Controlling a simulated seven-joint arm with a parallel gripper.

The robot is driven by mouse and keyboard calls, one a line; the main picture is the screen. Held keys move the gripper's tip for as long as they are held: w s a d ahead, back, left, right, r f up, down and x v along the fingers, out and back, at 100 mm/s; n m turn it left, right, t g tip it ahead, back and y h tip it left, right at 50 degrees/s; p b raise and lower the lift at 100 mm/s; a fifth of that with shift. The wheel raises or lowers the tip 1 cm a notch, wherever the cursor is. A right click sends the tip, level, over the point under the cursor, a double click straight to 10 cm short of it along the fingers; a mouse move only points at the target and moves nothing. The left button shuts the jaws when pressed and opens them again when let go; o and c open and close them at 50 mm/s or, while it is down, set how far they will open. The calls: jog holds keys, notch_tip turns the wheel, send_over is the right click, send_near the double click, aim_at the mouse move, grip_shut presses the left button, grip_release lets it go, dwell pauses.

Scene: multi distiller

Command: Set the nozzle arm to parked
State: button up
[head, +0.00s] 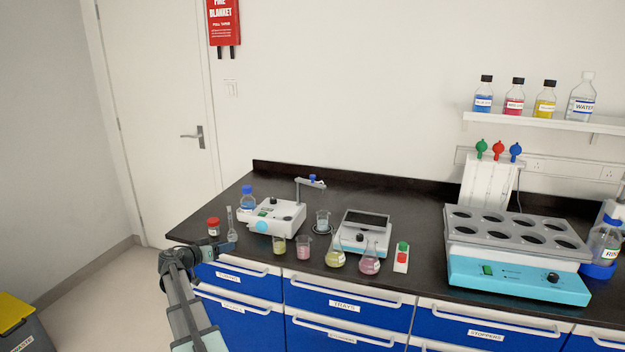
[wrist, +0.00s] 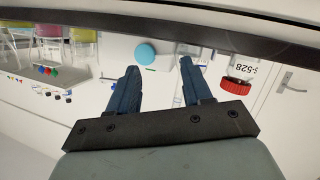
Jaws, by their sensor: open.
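The nozzle arm (head: 311,184) is a thin grey arm on a post at the back of a small white dispenser (head: 277,216). It reaches to the right, with a blue-topped part on it, above a small beaker (head: 322,221) on a round dark stand. Whether it touches any parking rest is too small to tell. My gripper (wrist: 157,68) is open and empty in the wrist view, its two dark fingers apart. In the head view it is at the counter's front left edge, left of and in front of the dispenser, clear of the nozzle arm.
A red-capped jar (head: 213,227) and a flask (head: 231,226) stand near my gripper; a blue-capped bottle (head: 247,198) is behind. Beakers and flasks line the front edge before a balance (head: 364,233). A block with wells (head: 518,262) stands right. Space above the counter is free.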

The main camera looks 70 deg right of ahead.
jog(key=s+d+r+m+g, duration=0.2)
jog(key=s+d+r+m, duration=0.2)
jog(key=s+d+r, duration=0.5)
jog(key=m+g+h, duration=0.1)
jog(key=m+g, duration=0.2)
send_near(312, 175)
jog(key=x, duration=1)
jog(key=shift+s, duration=0.1)
grip_shut()
